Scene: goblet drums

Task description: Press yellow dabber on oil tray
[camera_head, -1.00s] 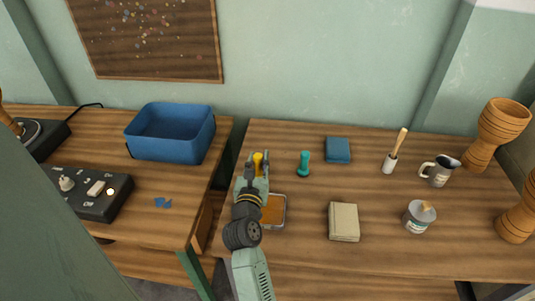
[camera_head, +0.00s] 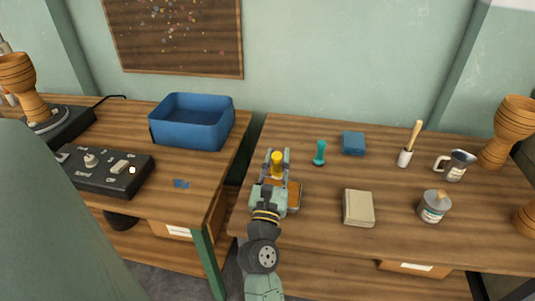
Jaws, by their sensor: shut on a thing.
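My gripper (camera_head: 276,158) is shut on the yellow dabber (camera_head: 277,163), whose yellow top shows between the fingers. The oil tray (camera_head: 298,194) is a small metal-rimmed tray with an orange-brown inside, on the right-hand table. My gripper and wrist cover its left part. The dabber's lower end is hidden by my gripper, so I cannot tell whether it touches the tray. A teal dabber (camera_head: 320,153) stands upright on the table to the right of my gripper.
A blue bin (camera_head: 192,122) and a control box (camera_head: 105,170) occupy the left table.

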